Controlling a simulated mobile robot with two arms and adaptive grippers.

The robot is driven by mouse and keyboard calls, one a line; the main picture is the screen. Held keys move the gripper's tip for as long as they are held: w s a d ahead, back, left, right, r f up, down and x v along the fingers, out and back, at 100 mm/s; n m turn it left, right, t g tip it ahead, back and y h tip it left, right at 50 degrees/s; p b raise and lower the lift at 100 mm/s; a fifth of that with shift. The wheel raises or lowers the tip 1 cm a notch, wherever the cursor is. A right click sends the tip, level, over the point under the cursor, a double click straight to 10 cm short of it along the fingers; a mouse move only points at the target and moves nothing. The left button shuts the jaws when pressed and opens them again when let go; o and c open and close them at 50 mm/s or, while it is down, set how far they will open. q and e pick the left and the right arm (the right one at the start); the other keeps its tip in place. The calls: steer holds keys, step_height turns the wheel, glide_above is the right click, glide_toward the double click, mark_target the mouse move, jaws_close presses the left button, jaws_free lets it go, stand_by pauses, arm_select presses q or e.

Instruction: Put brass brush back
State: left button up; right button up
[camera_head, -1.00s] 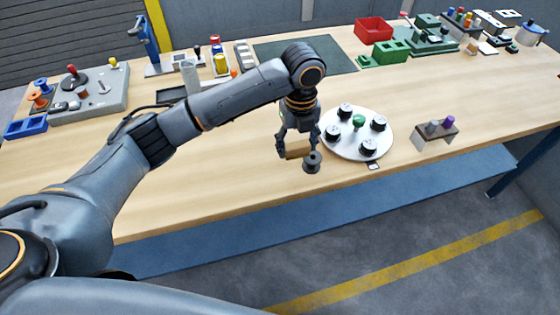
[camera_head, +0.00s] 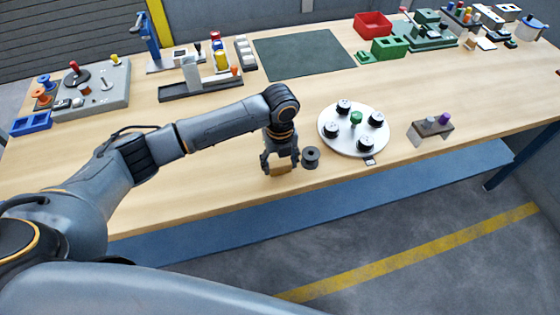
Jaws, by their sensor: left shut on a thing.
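My left gripper (camera_head: 281,165) is shut on a tan block (camera_head: 281,171), which looks like the brass brush. It is low over the front part of the wooden table, and I cannot tell whether the block touches the tabletop. The fingers hide part of the block, and no bristles can be made out. A dark grey spool (camera_head: 311,157) stands just to the right of the gripper, apart from it. My right gripper is not in view.
A round white plate (camera_head: 342,149) with several black knobs and a green centre knob lies to the right. A dark green mat (camera_head: 303,53) lies behind. The table left of the gripper is clear.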

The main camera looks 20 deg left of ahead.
mark_target(280, 163)
arm_select(q)
steer(key=o, duration=1.1)
steer(key=shift+f, duration=0.1)
step_height(280, 163, up, 12)
steer(key=b, duration=0.2)
steer(key=shift+r+b, duration=0.2)
steer(key=shift+b, duration=0.1)
